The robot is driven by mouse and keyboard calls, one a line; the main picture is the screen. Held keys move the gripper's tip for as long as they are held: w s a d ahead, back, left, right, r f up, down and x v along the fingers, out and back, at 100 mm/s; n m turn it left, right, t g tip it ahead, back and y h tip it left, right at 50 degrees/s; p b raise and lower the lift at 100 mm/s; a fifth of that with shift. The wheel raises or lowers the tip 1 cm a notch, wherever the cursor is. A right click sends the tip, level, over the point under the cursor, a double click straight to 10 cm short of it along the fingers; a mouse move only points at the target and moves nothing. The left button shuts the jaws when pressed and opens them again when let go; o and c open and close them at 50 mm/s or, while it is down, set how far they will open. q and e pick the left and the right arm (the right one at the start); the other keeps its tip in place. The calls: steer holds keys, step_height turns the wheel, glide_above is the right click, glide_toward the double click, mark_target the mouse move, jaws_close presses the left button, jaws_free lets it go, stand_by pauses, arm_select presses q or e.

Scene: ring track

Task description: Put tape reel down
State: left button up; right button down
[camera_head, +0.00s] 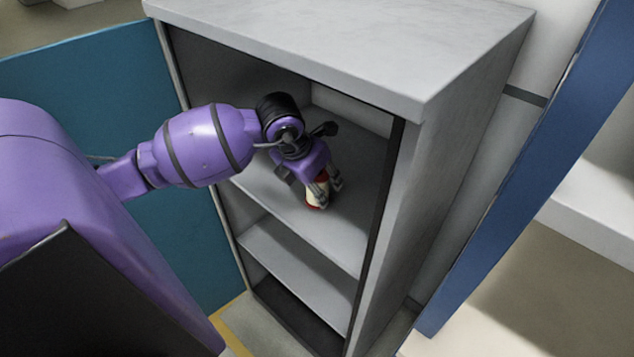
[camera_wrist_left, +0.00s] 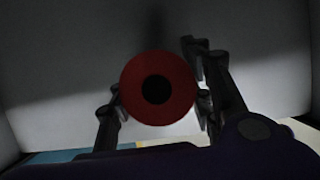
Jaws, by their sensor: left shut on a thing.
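My left gripper (camera_head: 325,190) reaches into the open grey cabinet (camera_head: 440,190) at the level of its upper visible shelf (camera_head: 335,232). It is shut on the tape reel (camera_head: 314,204), which shows as a small red and cream piece between the fingers. In the left wrist view the tape reel (camera_wrist_left: 131,88) is a red disc with a dark round centre, with a finger of the left gripper (camera_wrist_left: 158,105) on each side. The reel is at or just above the shelf; I cannot tell whether it touches. My right gripper is not in view.
A lower shelf (camera_head: 300,262) in the cabinet looks empty. The teal door (camera_head: 60,80) stands open at the left. A blue upright panel (camera_head: 500,190) stands to the right. The cabinet's side frame (camera_head: 385,200) is close to the right of the gripper. The shelf around the reel looks clear.

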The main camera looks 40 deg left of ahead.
arm_select(q)
steer(key=o, duration=1.3)
steer(key=shift+f, duration=0.1)
steer(key=shift+c, duration=0.2)
steer(key=shift+r, duration=0.35)
steer(key=v, duration=0.7)
steer(key=shift+s, duration=0.1)
